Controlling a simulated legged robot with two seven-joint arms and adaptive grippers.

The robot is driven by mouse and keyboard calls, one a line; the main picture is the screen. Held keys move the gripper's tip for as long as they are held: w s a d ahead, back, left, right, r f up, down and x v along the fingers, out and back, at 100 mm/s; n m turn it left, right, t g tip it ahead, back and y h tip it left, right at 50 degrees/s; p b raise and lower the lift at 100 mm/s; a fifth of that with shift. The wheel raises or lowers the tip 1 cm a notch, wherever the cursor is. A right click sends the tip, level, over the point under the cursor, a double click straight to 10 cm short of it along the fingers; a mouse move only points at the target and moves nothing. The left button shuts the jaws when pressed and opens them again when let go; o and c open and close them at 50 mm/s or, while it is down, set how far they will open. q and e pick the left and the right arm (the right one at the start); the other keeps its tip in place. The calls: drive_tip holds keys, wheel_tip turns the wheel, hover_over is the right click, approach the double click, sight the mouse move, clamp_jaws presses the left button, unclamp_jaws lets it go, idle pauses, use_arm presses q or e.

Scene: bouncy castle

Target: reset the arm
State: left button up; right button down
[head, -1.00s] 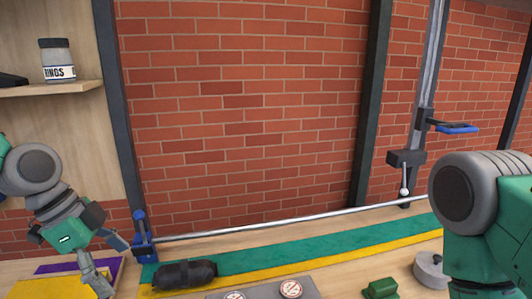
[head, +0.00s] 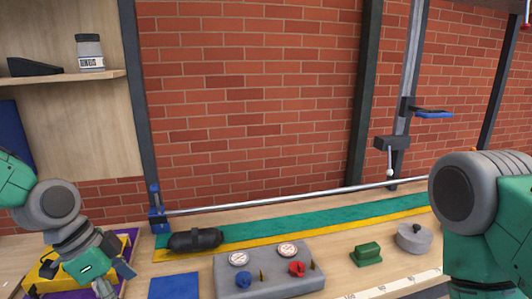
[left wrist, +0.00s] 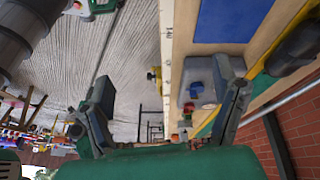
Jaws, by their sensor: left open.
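My left arm (head: 62,205) comes in from the left in the head view, bent down over the left end of the bench. My left gripper (head: 116,280) is at the lower left, near a purple and yellow item, and its lower part is cut off by the frame edge. In the left wrist view my left gripper (left wrist: 163,72) has its two fingers spread wide with nothing between them. My right arm (head: 480,215) shows only as a large grey and green link at the right edge. The right gripper is out of view.
On the bench are a grey gauge panel (head: 255,273), black cylinder (head: 195,240), blue square (head: 174,286), green block (head: 366,254) and grey disc (head: 414,238). A metal rod (head: 290,200) runs along the back before a brick wall (head: 250,90). A shelf (head: 70,77) holds a jar (head: 90,52).

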use_arm(q)
drive_tip(key=s+d+f+n+y+b, duration=0.15)
drive_tip(key=s+f, duration=0.25)
drive_tip(key=f, duration=0.4)
drive_tip(key=s+f+n+b, duration=0.2)
drive_tip(key=s+f+n, duration=0.15)
drive_tip(key=f, duration=0.35)
drive_tip(key=s+f+n+b, duration=0.2)
drive_tip(key=s+f, duration=0.2)
drive_tip(key=f, duration=0.4)
drive_tip(key=s+a+f+n+y+b, duration=0.3)
drive_tip(key=s+a+f+n, duration=0.1)
drive_tip(key=s+f, duration=0.6)
drive_tip(key=shift+s+f+n, duration=0.2)
drive_tip(key=shift+s+n, duration=0.5)
drive_tip(key=shift+s, duration=0.3)
